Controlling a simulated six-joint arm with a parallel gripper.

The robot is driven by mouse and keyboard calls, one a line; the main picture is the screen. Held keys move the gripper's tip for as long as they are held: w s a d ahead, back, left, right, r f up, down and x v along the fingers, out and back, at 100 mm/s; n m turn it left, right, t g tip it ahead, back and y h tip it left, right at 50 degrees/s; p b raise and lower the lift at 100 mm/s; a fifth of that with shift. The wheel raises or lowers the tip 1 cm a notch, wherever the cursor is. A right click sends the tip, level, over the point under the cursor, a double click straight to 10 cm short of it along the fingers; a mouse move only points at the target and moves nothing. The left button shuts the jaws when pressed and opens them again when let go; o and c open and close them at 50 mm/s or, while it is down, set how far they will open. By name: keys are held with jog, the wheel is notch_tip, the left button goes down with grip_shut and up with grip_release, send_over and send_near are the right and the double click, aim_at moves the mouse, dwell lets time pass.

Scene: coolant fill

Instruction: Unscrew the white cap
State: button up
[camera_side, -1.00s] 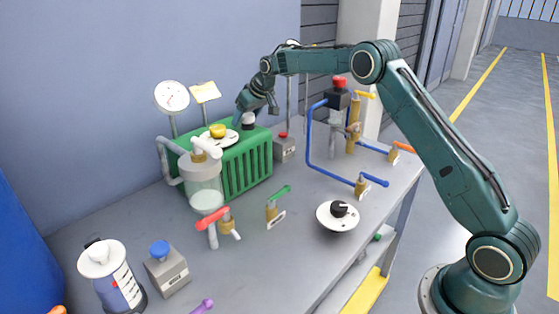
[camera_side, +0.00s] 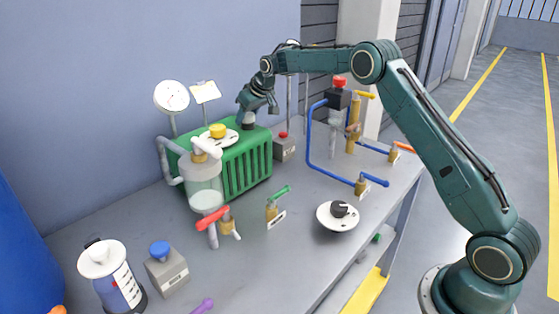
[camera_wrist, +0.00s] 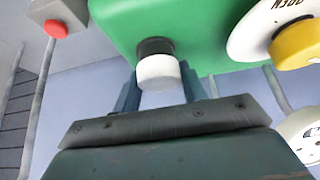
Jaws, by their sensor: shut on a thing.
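The white cap (camera_wrist: 158,71) sits on a short black neck (camera_wrist: 156,46) on top of the green ribbed tank (camera_side: 238,172). In the wrist view the cap lies between the two fingers of my gripper (camera_wrist: 160,90), one on each side. My gripper (camera_side: 249,121) is shut on the cap at the tank's back right end. In the side view the fingers hide the cap. I cannot tell whether its thread is loose.
A yellow knob (camera_side: 217,130) on a white dial stands on the tank, left of my gripper. A grey box with a red button (camera_side: 283,135) is close on the right. A gauge (camera_side: 171,96) and a clear cylinder (camera_side: 204,188) stand on the left.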

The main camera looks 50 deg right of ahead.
jog(key=shift+r, duration=0.45)
jog(key=shift+d+r, duration=0.1)
jog(key=shift+r, duration=0.15)
jog(key=shift+c, duration=0.7)
jog(key=shift+w+r, duration=0.15)
jog(key=shift+r, duration=0.25)
jog(key=shift+c, duration=0.8)
jog(key=shift+r, duration=1.45)
grip_shut()
jog(key=shift+r, duration=0.35)
jog(key=shift+o, duration=1.5)
grip_release()
jog(key=shift+f, duration=0.1)
